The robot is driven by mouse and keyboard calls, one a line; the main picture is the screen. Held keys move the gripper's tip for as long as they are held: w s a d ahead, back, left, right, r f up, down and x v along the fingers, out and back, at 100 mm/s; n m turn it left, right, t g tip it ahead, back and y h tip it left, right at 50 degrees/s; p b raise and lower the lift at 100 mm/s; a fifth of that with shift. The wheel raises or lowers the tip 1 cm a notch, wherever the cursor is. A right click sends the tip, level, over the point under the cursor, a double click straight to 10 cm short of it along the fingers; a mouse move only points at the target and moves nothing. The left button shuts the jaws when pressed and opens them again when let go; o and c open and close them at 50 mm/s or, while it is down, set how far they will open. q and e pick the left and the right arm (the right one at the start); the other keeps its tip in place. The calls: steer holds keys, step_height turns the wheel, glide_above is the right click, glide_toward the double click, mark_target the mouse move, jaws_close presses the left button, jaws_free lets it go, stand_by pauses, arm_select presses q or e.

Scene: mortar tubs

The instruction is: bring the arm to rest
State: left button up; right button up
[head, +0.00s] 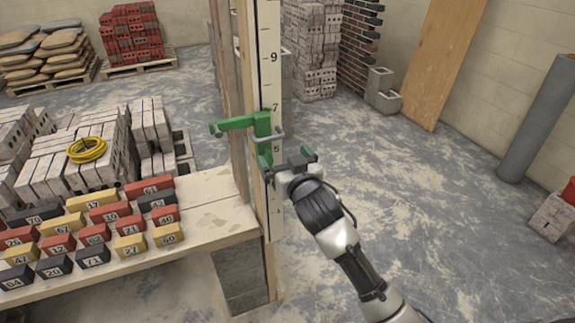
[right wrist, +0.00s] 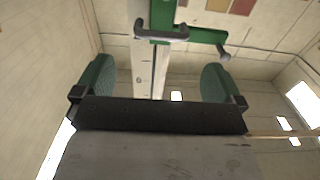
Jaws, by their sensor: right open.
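My right arm reaches up from the bottom right in the head view. Its gripper (head: 284,163) is open beside the upright measuring board (head: 268,60), just below a green sliding bracket (head: 238,124) with a grey loop handle (head: 270,136). In the right wrist view the two green finger pads stand wide apart with nothing between them. The green bracket (right wrist: 163,14) and its grey handle (right wrist: 162,34) show beyond the fingertips, apart from them in the picture. My left gripper is not in view.
A wooden bench (head: 215,205) with rows of numbered red, yellow and dark blocks stands at the left. Grey brick stacks and a yellow coil (head: 87,150) lie behind it. The concrete floor (head: 400,185) right of the board is largely clear. A grey pipe (head: 540,120) leans at the right.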

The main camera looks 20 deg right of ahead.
steer(key=shift+s, duration=0.75)
step_height(320, 180, down, 23)
steer(key=s+d+g, duration=0.1)
steer(key=s+g, duration=0.1)
steer(key=g, duration=0.3)
steer(key=s+f+n+g, duration=0.1)
steer(key=s+f+g, duration=0.5)
steer(key=f, duration=1.1)
steer(key=s+d+f+g, duration=0.1)
steer(key=s+f, duration=0.7)
steer(key=s, duration=0.3)
steer(key=s+d+f+g, duration=0.1)
steer(key=s+f, duration=0.7)
steer(key=s, duration=0.3)
steer(key=s+f+g, duration=0.2)
steer(key=s+f, duration=0.1)
steer(key=s, duration=0.7)
steer(key=s+f+n+g, duration=0.1)
steer(key=s+f+g, duration=0.1)
steer(key=s, duration=0.8)
steer(key=shift+f+h, duration=0.3)
steer(key=shift+f, duration=0.2)
